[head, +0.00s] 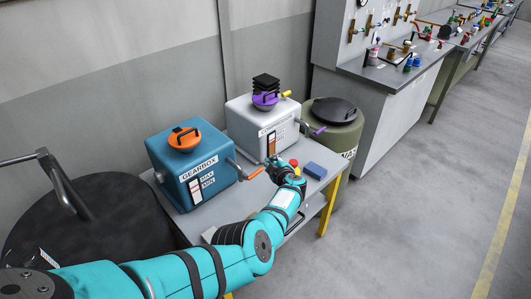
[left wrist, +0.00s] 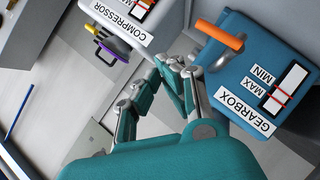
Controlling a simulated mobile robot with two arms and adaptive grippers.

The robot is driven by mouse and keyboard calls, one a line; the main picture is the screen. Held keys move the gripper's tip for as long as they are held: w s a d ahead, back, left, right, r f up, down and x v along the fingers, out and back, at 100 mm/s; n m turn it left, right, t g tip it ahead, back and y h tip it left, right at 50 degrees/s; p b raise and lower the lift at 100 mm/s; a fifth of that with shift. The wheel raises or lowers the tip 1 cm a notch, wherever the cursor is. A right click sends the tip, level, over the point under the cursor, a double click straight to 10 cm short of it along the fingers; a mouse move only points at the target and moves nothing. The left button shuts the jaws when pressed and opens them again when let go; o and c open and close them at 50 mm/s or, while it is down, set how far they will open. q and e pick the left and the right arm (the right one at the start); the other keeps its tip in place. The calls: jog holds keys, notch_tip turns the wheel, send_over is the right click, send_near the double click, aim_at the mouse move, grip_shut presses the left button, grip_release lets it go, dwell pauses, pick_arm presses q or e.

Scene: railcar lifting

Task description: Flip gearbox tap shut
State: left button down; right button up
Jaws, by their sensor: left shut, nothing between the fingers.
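The gearbox (head: 190,168) is a blue box with an orange round cap (head: 184,138) on top and a MAX/MIN gauge on its labelled front. Its tap, a metal pipe with an orange handle (head: 256,172), sticks out of the right side. In the left wrist view the orange handle (left wrist: 219,35) lies across the metal pipe (left wrist: 216,60), beside the gearbox (left wrist: 250,70). My left gripper (head: 272,163) is shut and empty, just right of the orange handle. In the left wrist view its closed fingers (left wrist: 176,68) are close to the pipe; contact cannot be told. My right gripper is out of view.
The white compressor (head: 250,115) with a purple cap and purple-handled tap (head: 318,130) stands behind my gripper. A green waste drum (head: 340,145) stands at the bench's far end. The floor to the right is clear.

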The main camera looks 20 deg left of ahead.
pick_arm(q)
jog(key=shift+s+d+r+p, duration=0.35)
jog(key=shift+d+r+p, duration=0.15)
jog(key=shift+d, duration=0.1)
jog(key=shift+s+d+r+p, duration=0.35)
jog(key=shift+d+r, duration=0.1)
jog(key=shift+d, duration=0.15)
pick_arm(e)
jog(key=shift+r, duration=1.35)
pick_arm(q)
jog(key=shift+f, duration=0.1)
